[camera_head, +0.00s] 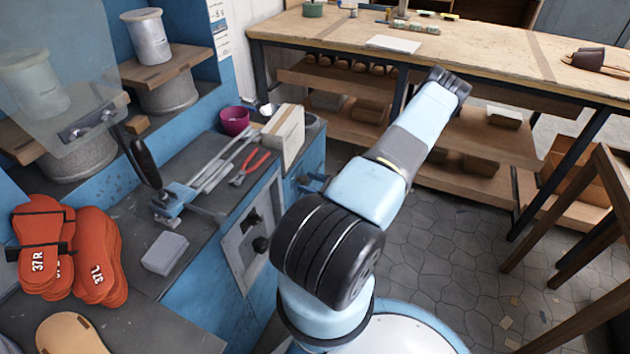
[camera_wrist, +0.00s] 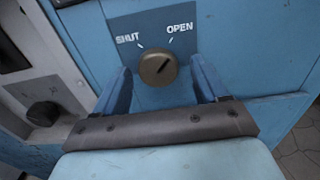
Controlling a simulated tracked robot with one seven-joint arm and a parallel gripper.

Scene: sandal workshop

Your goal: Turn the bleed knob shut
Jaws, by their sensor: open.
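In the wrist view the bleed knob (camera_wrist: 158,69) is a round brownish knob on a blue panel. White words SHUT and OPEN stand above it, each with a short tick. The dark slot on its face slants up to the right, toward the OPEN side. My gripper (camera_wrist: 163,78) is open, with one blue finger on each side of the knob. I see gaps between the fingers and the knob, and nothing is gripped. In the head view I cannot make out the knob.
A pale plate (camera_wrist: 15,85) with a black knob (camera_wrist: 43,114) is left of the panel. In the head view the bench holds red pliers (camera_head: 249,167), a purple cup (camera_head: 234,121) and orange soles (camera_head: 97,255).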

